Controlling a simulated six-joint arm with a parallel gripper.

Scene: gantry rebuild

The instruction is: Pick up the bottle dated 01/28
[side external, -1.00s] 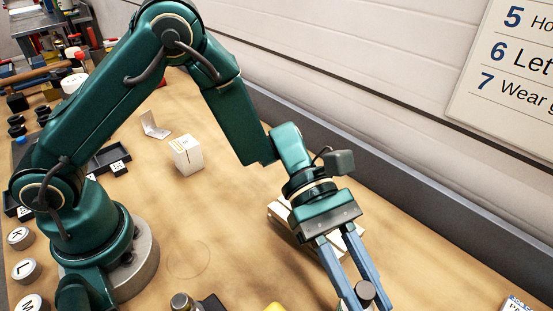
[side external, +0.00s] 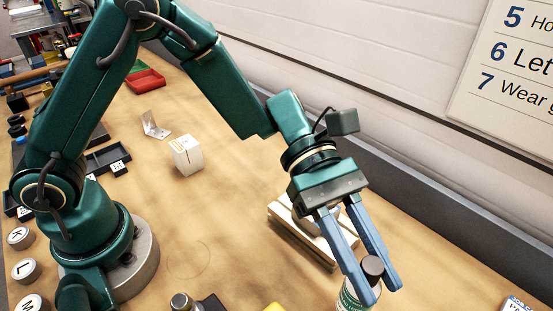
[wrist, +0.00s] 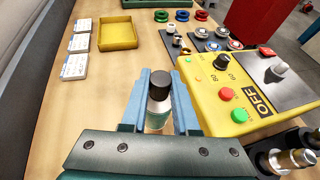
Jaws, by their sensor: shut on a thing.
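A small bottle (side external: 354,300) with a dark cap and a white and green label is between the fingers of my gripper (side external: 372,285) in the side external view. My gripper is shut on it just below the cap. The wrist view shows the bottle (wrist: 158,108) upright between the two blue fingers of my gripper (wrist: 160,100), cap towards the top. The date on the label cannot be read. The bottle's lower end is cut off by the frame edge in the side view.
A yellow control box (wrist: 230,88) marked OFF stands close right of the bottle in the wrist view. A yellow tray (wrist: 118,43) and white cards (wrist: 76,66) lie further up. A wooden block (side external: 283,222) lies behind my gripper. A white box (side external: 187,156) stands mid-bench.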

